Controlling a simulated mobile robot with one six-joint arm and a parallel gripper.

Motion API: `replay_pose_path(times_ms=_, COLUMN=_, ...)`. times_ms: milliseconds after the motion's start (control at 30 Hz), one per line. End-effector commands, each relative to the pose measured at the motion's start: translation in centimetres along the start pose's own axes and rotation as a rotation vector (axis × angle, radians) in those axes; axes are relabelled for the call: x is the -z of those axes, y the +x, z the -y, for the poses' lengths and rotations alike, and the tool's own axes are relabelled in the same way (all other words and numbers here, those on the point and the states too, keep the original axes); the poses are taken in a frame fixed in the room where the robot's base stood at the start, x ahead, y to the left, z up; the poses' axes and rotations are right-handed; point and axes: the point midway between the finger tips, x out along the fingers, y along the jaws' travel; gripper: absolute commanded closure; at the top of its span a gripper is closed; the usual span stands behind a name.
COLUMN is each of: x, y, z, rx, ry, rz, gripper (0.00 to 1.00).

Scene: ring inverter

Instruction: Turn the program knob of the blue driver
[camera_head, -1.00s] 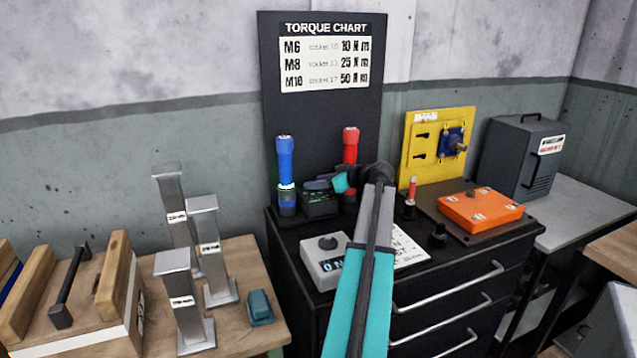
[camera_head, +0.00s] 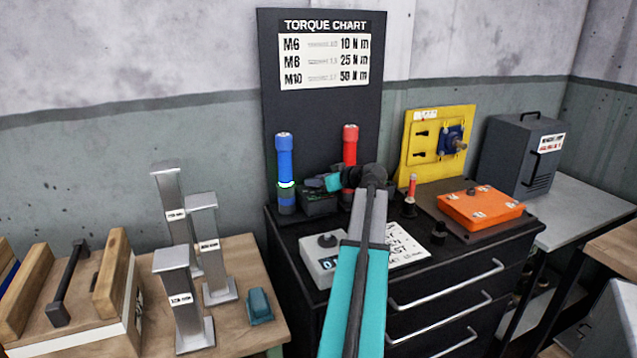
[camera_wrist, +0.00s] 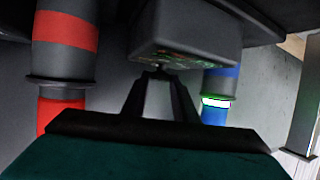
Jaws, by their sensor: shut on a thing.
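The blue driver (camera_head: 285,165) stands upright at the cabinet's back left, with a glowing whitish-green ring around it. It also shows in the wrist view (camera_wrist: 215,107), which looks upside down. A dark box (camera_head: 318,204) sits just right of it, and its lettered face is close to my fingers in the wrist view (camera_wrist: 185,35). My gripper (camera_head: 318,183) is over this box. In the wrist view my fingers (camera_wrist: 158,80) are shut on a small dark knob at that face. The knob is mostly hidden between the fingertips.
The red driver (camera_head: 350,145) stands close to my wrist. A grey box with a dial and display (camera_head: 325,258) is under my arm, partly hidden. A red-handled tool (camera_head: 411,190) and an orange box (camera_head: 481,210) stand to the right. The torque chart board (camera_head: 325,90) rises behind.

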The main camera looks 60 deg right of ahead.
Motion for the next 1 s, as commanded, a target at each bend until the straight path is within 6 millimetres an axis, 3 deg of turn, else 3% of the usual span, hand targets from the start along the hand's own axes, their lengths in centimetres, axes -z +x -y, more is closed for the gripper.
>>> replay_pose_path(times_ms=500, x=0.29, y=-0.09, z=0.84, rx=-0.284, ry=0.115, rz=-0.002, gripper=0.96)
replay_pose_path(times_ms=1000, x=0.39, y=0.07, z=0.98, rx=-0.458, ry=0.186, rz=-0.002, gripper=0.96)
